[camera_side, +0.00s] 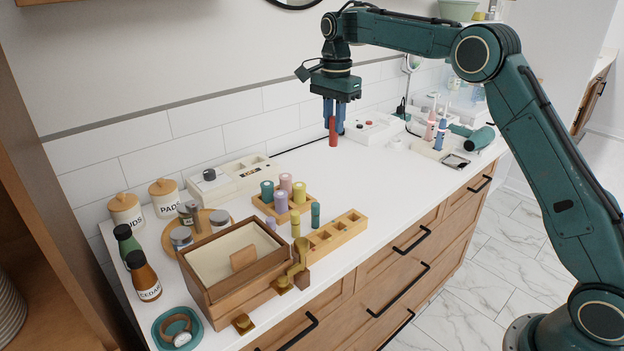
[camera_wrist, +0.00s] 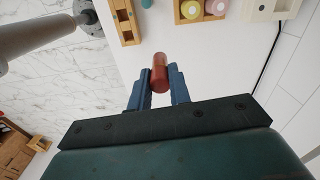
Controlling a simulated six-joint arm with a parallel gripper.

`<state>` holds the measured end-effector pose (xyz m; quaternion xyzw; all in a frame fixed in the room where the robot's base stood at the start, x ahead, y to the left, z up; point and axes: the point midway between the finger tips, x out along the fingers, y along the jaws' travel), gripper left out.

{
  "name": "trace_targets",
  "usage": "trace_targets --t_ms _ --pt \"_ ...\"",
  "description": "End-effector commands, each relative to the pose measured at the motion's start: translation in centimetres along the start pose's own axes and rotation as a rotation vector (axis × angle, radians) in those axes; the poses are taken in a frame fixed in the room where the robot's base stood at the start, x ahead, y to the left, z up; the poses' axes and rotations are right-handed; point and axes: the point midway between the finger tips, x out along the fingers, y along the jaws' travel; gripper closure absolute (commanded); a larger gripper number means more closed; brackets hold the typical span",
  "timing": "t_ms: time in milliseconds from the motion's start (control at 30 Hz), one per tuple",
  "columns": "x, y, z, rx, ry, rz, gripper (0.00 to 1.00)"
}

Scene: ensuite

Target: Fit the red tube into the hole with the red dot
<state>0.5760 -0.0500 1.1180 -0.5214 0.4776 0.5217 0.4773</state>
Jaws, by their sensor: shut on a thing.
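My gripper (camera_side: 335,117) is shut on the red tube (camera_side: 333,132) and holds it upright, above the back part of the white counter. In the wrist view the red tube (camera_wrist: 160,72) sits between the blue fingers of my gripper (camera_wrist: 160,84). A wooden block with a row of square holes (camera_side: 337,233) stands near the counter's front edge, well apart from the tube. Its end also shows in the wrist view (camera_wrist: 128,22).
A wooden tray (camera_side: 264,205) holds several coloured tubes, and a thin teal tube (camera_side: 315,215) stands beside it. An open wooden box (camera_side: 205,285) is at front left. A white block (camera_side: 375,133) stands right behind my gripper. The mid-counter between is clear.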

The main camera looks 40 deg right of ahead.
Motion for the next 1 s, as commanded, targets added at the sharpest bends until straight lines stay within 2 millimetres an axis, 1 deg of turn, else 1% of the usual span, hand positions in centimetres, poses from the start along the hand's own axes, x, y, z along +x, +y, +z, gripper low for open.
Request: trace_targets --t_ms 367,467,567,667,767,1000 --pt "0.0 0.0 0.1 0.0 0.0 -0.001 1.0" --pt "-0.1 0.1 0.4 0.0 0.0 -0.002 1.0" --pt "-0.2 0.3 1.4 0.004 0.0 -0.002 1.0" --pt "-0.3 0.7 3.0 0.01 0.0 -0.001 1.0" --pt "-0.5 1.3 5.2 0.019 0.0 -0.002 1.0" --pt "-0.8 4.0 11.2 0.051 0.0 -0.001 1.0"
